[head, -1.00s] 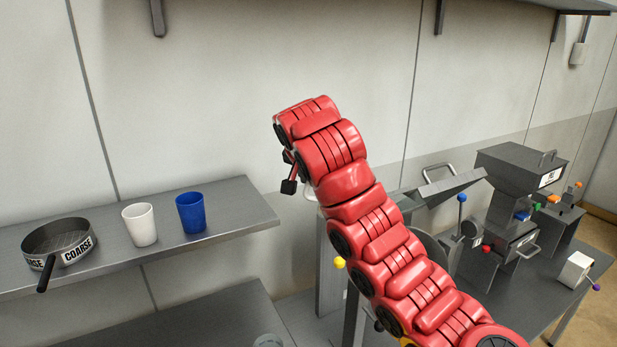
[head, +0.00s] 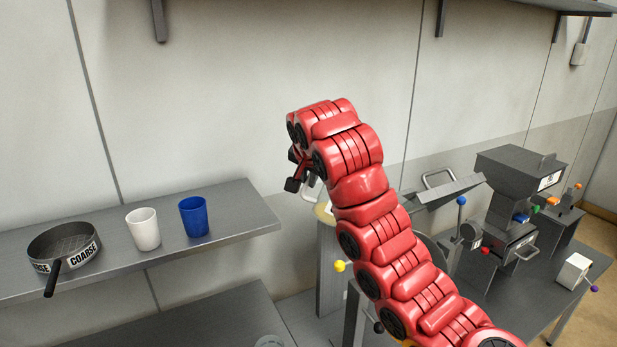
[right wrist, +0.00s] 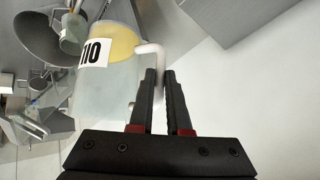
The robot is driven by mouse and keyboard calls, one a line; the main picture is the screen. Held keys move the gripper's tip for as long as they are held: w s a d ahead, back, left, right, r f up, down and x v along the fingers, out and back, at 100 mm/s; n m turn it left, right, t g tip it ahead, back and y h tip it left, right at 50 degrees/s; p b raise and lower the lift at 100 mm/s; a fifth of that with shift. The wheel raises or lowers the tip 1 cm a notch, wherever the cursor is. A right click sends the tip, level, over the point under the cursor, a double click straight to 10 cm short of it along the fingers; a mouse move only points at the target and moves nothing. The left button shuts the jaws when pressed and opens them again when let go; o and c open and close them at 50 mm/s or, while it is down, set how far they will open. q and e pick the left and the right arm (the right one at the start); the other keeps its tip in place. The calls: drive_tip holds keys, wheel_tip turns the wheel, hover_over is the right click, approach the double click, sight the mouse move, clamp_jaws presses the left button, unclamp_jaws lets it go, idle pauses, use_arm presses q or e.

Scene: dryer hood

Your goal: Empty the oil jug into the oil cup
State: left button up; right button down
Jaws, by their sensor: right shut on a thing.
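The oil jug (right wrist: 105,85) shows in the right wrist view as a pale translucent vessel with yellow oil and a black-on-white label that reads upside down. My right gripper (right wrist: 158,74) is shut on its white handle (right wrist: 150,58). In the head view my right gripper (head: 293,172) is at the end of the red arm, in front of the wall and right of the shelf; the arm hides most of the jug there. I cannot tell for certain which vessel is the oil cup. My left gripper is not in view.
A shelf (head: 120,255) at the left holds a sieve marked COARSE (head: 63,252), a white cup (head: 143,229) and a blue cup (head: 193,216). Machines with coloured knobs stand on a grey table (head: 545,290) at the right.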

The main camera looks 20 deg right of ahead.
drive_tip(key=shift+d+r+m+y+p, duration=0.3)
drive_tip(key=shift+r+y+p, duration=0.2)
drive_tip(key=shift+p, duration=0.3)
drive_tip(key=shift+s+d+r+m+t+y, duration=0.2)
drive_tip(key=shift+d+r+m+t+y, duration=0.3)
drive_tip(key=shift+y, duration=0.5)
drive_tip(key=shift+s+d+r+m+t+y, duration=0.2)
drive_tip(key=shift+d+r+m+t+y, duration=0.35)
drive_tip(key=shift+y, duration=0.45)
drive_tip(key=shift+s+d+f+t+y, duration=0.15)
drive_tip(key=shift+d+y, duration=0.1)
drive_tip(key=shift+d, duration=0.15)
drive_tip(key=shift+s+d+f+t+y, duration=0.1)
drive_tip(key=shift+s+d+y, duration=0.05)
drive_tip(key=shift+d+y, duration=0.15)
drive_tip(key=shift+d+m+y, duration=0.2)
drive_tip(key=shift+m+y, duration=0.05)
drive_tip(key=shift+s+d+t, duration=0.1)
drive_tip(key=shift+d+t, duration=0.2)
drive_tip(key=shift+s+d+f+m+y, duration=0.2)
drive_tip(key=shift+d+f+m+y, duration=0.15)
drive_tip(key=shift+d+y, duration=0.25)
drive_tip(key=shift+d+t, duration=0.2)
drive_tip(key=shift+t, duration=0.2)
